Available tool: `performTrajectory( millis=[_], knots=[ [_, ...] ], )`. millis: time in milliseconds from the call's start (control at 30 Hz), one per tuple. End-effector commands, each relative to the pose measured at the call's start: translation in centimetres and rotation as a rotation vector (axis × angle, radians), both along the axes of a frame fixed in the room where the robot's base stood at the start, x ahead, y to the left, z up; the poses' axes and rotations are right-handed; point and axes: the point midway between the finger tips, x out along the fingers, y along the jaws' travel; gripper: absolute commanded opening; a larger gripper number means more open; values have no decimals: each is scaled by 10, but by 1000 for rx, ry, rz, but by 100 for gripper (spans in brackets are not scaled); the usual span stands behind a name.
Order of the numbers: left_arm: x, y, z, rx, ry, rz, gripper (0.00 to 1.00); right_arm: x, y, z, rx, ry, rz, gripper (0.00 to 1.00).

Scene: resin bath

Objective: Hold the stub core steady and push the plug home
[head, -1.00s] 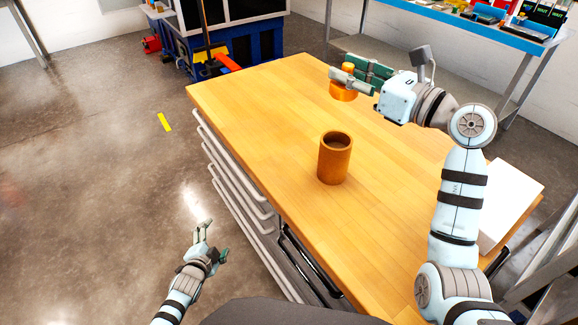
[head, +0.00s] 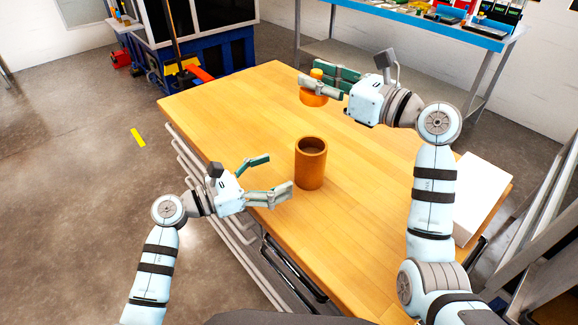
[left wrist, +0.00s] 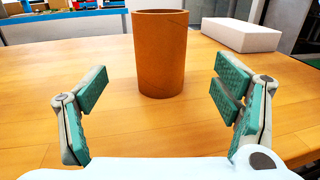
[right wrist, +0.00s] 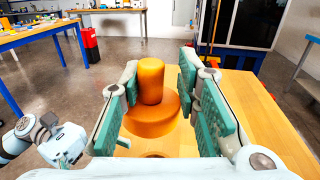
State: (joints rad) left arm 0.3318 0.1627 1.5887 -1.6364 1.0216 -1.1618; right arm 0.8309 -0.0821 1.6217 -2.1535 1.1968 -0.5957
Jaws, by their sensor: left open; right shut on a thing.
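The stub core (head: 310,168) is a brown hollow cylinder standing upright on the wooden table, open at the top. It shows in the left wrist view (left wrist: 160,55), centred ahead between the open fingers. My left gripper (head: 279,175) is open and empty at the table's near left edge, just left of the core and apart from it. My right gripper (head: 318,85) is shut on the plug (head: 313,98), an orange stepped piece with a narrow knob on a wider disc. It holds the plug above the table, beyond the core. The right wrist view shows the plug (right wrist: 151,82) between the finger pads.
A white block (head: 480,195) lies on the table (head: 230,110) at the right. A blue-edged bench (head: 440,25) with several items stands behind. The tabletop around the core is otherwise clear.

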Motion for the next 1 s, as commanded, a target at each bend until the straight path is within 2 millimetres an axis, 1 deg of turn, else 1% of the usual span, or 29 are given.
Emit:
performTrajectory(
  millis=[33,300,400,533,733,767,1000],
  knots=[
    [5,-9,1,-6,1,-2,82,0,0,0,0,0,0,1],
    [42,-65,2,-7,3,-1,82,0,0,0,0,0,0,1],
    [52,-77,1,-7,3,0,82,0,0,0,0,0,0,1],
    [57,-85,1,-6,3,1,82,0,0,0,0,0,0,1],
    [57,-85,0,-6,3,2,82,0,0,0,0,0,0,1],
    [57,-85,0,-6,3,2,81,0,0,0,0,0,0,1],
    [57,-85,0,-6,3,2,42,0,0,0,0,0,0,1]
  ],
)
